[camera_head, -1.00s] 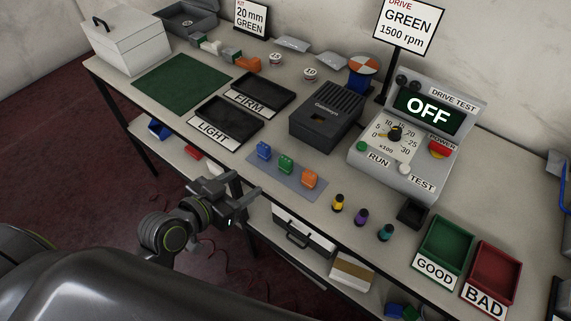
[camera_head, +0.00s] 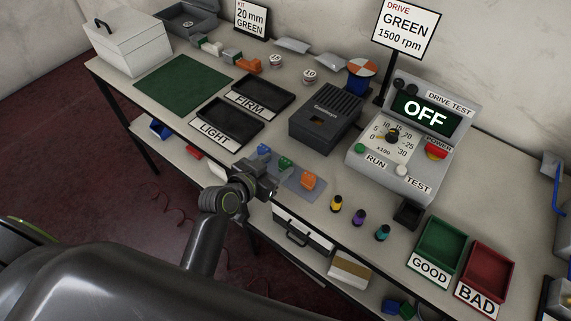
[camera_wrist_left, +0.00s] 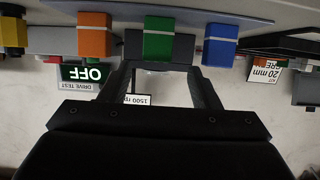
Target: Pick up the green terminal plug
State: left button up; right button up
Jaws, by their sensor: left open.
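The green terminal plug (camera_head: 285,163) stands on a grey-blue mat (camera_head: 298,181) between a blue plug (camera_head: 263,152) and an orange plug (camera_head: 307,180). My left gripper (camera_head: 266,181) is at the table's front edge, just in front of the plugs, and covers part of the mat. In the left wrist view, which is upside down, the open fingers of the gripper (camera_wrist_left: 162,70) point at the green plug (camera_wrist_left: 158,42). The plug lines up with the gap between them, with nothing held. Whether the fingertips reach beside it cannot be told. My right gripper is not in view.
The blue plug (camera_wrist_left: 220,45) and orange plug (camera_wrist_left: 94,38) stand close on either side. Behind the mat is a dark grey box (camera_head: 325,120). Yellow, purple and teal pegs (camera_head: 358,217) stand to the right. LIGHT and FIRM trays (camera_head: 230,126) lie to the left.

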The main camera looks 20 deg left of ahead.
aim_at(284, 162)
pick_arm(q)
jog(key=shift+p+x, duration=0.65)
jog(key=shift+x, duration=1.75)
jog(key=shift+s+d+f, duration=0.15)
jog(key=shift+d+f, duration=0.05)
jog(key=c, duration=1)
jog(key=shift+c, duration=0.2)
